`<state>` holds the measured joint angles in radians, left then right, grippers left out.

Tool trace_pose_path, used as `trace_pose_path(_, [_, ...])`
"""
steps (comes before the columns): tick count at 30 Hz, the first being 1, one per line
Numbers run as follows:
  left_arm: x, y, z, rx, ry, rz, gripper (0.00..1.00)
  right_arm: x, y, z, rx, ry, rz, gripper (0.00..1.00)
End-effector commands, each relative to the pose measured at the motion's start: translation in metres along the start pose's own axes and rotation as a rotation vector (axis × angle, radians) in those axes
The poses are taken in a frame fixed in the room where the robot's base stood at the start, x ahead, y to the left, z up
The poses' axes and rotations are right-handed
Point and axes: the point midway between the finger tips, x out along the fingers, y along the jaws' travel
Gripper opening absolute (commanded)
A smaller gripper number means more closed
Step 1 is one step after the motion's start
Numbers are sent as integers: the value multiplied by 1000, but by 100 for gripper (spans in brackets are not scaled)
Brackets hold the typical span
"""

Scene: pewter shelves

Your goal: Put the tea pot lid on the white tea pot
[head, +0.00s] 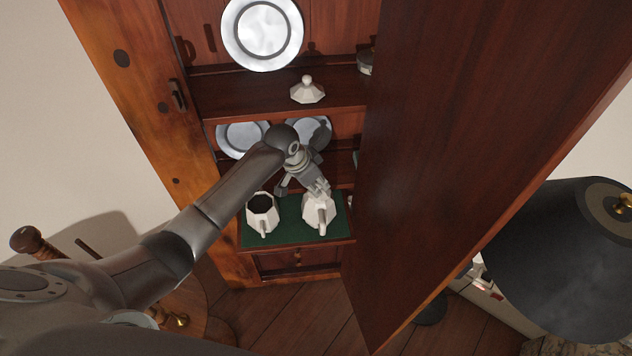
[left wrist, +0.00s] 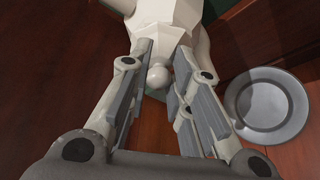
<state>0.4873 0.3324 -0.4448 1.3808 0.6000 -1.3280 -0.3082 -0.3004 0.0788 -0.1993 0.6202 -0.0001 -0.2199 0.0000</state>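Two white faceted pots stand side by side on a green mat (head: 284,239) in the cabinet. The left pot (head: 262,220) is uncovered, its dark inside showing. A white lid (head: 306,93) with a round knob sits on the shelf above. My left gripper (head: 306,192) is at the top of the right pot (head: 312,217). In the left wrist view, a round white knob (left wrist: 158,76) lies between its fingers, in front of a white faceted body (left wrist: 168,22). The fingers are apart; I cannot tell whether they press on the knob. My right gripper is not in view.
A large plate (head: 234,35) stands on the upper shelf and two more plates behind the arm. One plate (left wrist: 294,108) is close beside the gripper. An open wooden door (head: 470,120) blocks the right side. A dark lampshade (head: 560,270) is at far right.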

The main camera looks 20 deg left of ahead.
Motion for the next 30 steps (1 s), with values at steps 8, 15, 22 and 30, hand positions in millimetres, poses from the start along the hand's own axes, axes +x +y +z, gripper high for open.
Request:
trace_pose_path(8, [0, 0, 0, 0, -1, 1, 40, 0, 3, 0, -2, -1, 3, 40])
trace_pose_path(15, [-3, 0, -1, 0, 0, 0, 40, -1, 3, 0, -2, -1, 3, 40])
trace_pose_path(22, [-28, 0, -1, 2, 2, -1, 40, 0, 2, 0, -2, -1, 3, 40])
trace_pose_path(30, [-81, -1, -2, 2, 3, -2, 40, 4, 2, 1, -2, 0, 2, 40])
